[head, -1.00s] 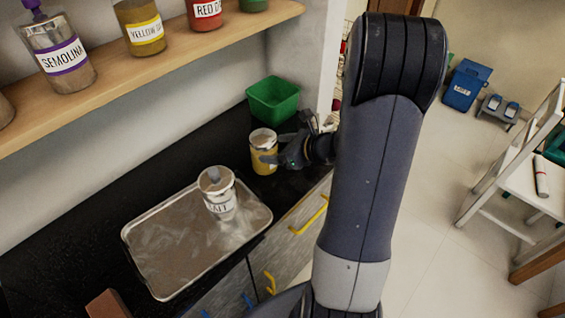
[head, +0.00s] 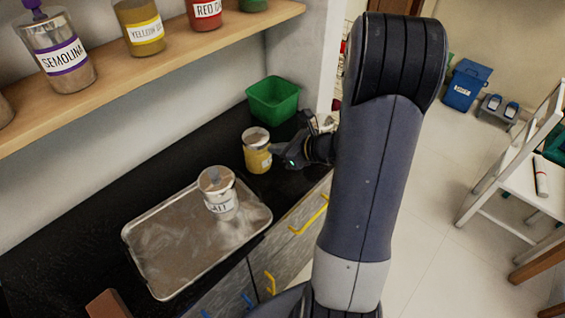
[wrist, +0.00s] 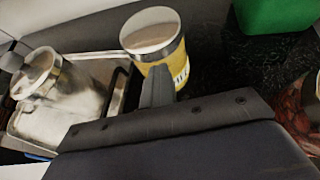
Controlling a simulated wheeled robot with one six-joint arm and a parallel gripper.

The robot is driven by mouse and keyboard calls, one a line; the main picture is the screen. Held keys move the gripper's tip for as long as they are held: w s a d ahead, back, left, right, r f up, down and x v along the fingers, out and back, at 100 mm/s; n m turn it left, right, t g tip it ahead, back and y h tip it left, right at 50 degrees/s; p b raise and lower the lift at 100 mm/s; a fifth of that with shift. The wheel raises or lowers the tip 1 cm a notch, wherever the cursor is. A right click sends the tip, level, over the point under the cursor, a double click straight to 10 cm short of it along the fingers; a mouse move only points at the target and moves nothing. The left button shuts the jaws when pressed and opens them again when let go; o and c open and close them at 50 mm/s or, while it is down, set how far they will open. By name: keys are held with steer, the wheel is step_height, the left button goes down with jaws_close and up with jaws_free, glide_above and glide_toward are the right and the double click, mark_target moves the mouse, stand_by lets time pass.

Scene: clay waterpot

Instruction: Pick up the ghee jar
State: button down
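The yellow jar with a silvery lid (head: 257,158) stands on the black counter, between the metal tray and the green bin. Part of a white label shows, but I cannot read it. In the wrist view the jar (wrist: 160,52) is just beyond my fingers. My gripper (head: 276,151) is at the jar's right side, low over the counter. In the wrist view my gripper's fingers (wrist: 157,88) look closed together, with no jar between them. They overlap the jar's lower part in the picture; I cannot tell whether they touch it.
A metal tray (head: 150,268) holds a salt jar (head: 219,197) to the left. A green bin (head: 274,97) stands behind the gripper, near the wall. A wooden shelf (head: 185,52) with labelled jars hangs above. A reddish item (wrist: 296,112) shows at the wrist view's right.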

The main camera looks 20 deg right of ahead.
stand_by(0.5)
step_height(320, 180, up, 10)
steer(key=p, duration=0.1)
stand_by(0.4)
steer(key=shift+c, duration=2.2)
jaws_free()
